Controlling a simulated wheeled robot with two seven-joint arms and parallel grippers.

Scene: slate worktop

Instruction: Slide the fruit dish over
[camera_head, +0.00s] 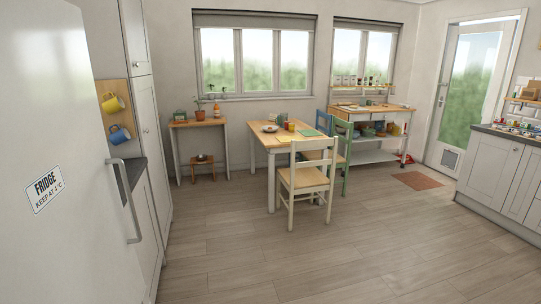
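Neither of my grippers shows in the head view. I cannot pick out a fruit dish for certain. A small round dish (270,128) sits on the far left part of the wooden dining table (262,141), too small to tell what it holds. A dark slate-coloured worktop (512,136) runs over pale cabinets at the right edge, with several small items along its back. Another piece of dark worktop (133,171) shows at the left, partly hidden behind the fridge.
A white fridge (62,120) fills the left foreground. A cream chair (305,180) stands before the table, with a blue chair and a green chair beside it. A shelved bench (372,157) stands at the back. The wooden floor (330,258) in front is clear.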

